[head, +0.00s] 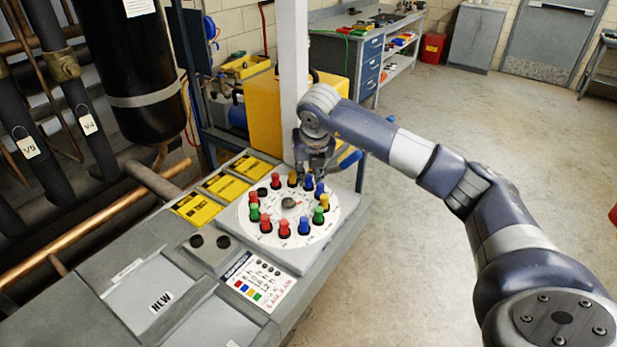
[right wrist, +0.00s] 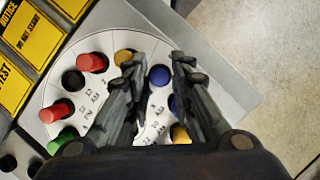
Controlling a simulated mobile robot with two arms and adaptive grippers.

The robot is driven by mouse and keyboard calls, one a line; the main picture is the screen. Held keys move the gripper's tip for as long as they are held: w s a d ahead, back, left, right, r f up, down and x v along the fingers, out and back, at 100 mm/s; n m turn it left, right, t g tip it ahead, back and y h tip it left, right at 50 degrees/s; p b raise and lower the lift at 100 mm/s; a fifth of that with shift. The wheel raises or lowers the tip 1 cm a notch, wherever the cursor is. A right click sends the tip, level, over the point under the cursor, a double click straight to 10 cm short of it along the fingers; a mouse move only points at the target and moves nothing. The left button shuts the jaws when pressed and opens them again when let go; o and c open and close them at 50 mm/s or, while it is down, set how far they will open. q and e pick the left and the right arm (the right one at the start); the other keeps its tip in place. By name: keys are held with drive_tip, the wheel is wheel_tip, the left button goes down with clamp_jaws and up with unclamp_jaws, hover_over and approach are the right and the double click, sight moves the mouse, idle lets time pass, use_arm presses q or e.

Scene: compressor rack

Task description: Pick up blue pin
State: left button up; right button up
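A round white dial plate (head: 243,222) carries a ring of red, green, yellow and blue pins. One blue pin (head: 308,183) stands at the far side of the ring, and a second blue pin (head: 319,189) stands beside it. Another blue pin (head: 304,226) is at the near right. My right gripper (head: 314,172) is over the far side of the ring, pointing down. In the right wrist view my right gripper (right wrist: 157,62) is open, with a blue pin (right wrist: 159,76) showing between its fingers. Contact cannot be made out. My left gripper is not in view.
Neighbouring yellow pins (right wrist: 125,57) and red pins (right wrist: 92,63) stand close to the fingers. A white post (head: 293,60) and a yellow cabinet (head: 265,115) rise behind the dial. Yellow notice plates (head: 226,186) lie to its left. Open floor (head: 430,130) is at right.

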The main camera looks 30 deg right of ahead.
sight(308, 176)
drive_tip(key=shift+w+f, duration=0.1)
drive_tip(key=shift+f, duration=0.1)
drive_tip(key=c, duration=0.4)
drive_tip(key=shift+c, duration=0.2)
wheel_tip(308, 176, up, 10)
drive_tip(key=b, duration=0.2)
